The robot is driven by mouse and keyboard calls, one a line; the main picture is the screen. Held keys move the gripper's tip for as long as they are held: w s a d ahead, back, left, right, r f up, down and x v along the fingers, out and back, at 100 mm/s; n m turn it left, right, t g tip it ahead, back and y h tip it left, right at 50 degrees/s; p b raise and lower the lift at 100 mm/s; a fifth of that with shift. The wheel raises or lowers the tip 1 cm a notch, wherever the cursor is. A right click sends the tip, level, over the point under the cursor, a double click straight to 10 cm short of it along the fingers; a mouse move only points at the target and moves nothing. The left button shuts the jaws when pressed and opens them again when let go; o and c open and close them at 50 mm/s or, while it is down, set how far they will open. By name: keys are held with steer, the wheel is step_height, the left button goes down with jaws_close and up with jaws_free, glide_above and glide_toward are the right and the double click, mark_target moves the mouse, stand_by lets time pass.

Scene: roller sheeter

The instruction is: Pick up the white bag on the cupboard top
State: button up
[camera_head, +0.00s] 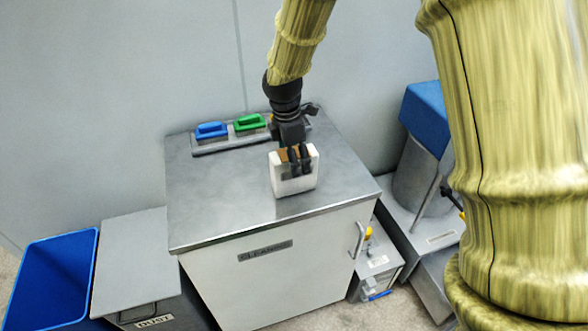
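The white bag (293,184) stands upright on the metal cupboard top (225,200), right of its middle. It looks like a small white block with a brownish patch at its upper edge. My gripper (300,165) comes down from above, and its dark fingers overlap the upper part of the bag. The fingers appear close together, with a narrow gap between them. I cannot tell whether they touch the bag or close on it. The bag's base appears to rest on the cupboard top. The fingers hide part of the bag's upper right.
A rack with a blue-handled item (211,130) and a green-handled item (250,122) lies at the cupboard's back edge. A blue bin (50,275) and a grey dust bin (135,255) stand left. A blue-topped machine (425,115) stands right. The cupboard top's left is clear.

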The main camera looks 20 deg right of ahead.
steer(key=shift+d+f+p, duration=0.1)
steer(key=shift+f+p, duration=0.3)
steer(key=shift+f, duration=1.35)
steer(key=c, duration=1.1)
